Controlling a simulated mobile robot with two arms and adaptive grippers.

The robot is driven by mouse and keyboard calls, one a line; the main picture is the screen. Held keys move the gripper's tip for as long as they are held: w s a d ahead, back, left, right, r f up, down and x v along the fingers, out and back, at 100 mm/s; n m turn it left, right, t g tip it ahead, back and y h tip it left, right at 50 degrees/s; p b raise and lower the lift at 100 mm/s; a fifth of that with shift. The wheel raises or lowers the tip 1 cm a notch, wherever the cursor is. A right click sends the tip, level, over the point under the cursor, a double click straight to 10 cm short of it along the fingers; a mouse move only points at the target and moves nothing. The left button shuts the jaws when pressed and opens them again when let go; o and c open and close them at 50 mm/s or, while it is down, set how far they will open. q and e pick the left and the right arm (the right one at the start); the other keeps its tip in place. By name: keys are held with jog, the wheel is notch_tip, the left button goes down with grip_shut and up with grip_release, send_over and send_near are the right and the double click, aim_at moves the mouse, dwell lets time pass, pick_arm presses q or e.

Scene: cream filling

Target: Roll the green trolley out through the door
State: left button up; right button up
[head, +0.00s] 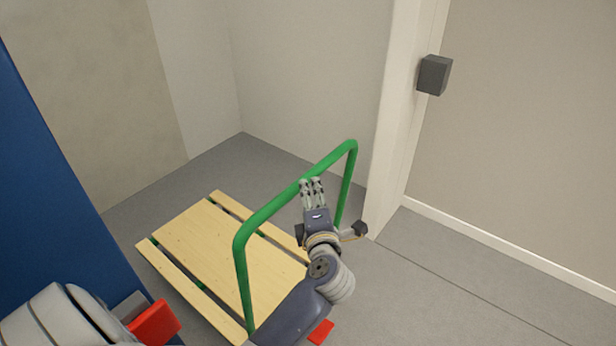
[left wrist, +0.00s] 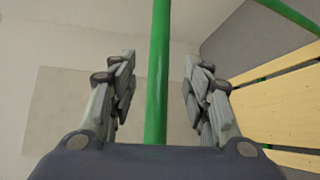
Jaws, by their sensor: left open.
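The green trolley has a tall green handle (head: 270,208) and a flat deck of pale wooden slats (head: 215,250), low over the grey floor at the centre left of the head view. My left gripper (head: 312,182) is at the handle's top bar, with its fingers pointing up and away. In the left wrist view the green bar (left wrist: 159,70) runs between the two spread fingers, with a gap on both sides. The gripper is open and not closed on the bar. Part of the deck (left wrist: 285,95) shows at the right there. My right gripper is not seen.
A pale door post (head: 392,130) stands right of the trolley's handle, with a dark grey box (head: 434,75) on it. A beige wall with a white skirting strip (head: 500,245) lies to the right. A blue panel (head: 40,180) stands at the left. Grey floor is clear at lower right.

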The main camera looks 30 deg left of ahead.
aim_at(309, 183)
pick_arm(q)
jog(key=x, duration=0.8)
jog(key=shift+w+a+p, duration=0.25)
jog(key=shift+p, duration=0.15)
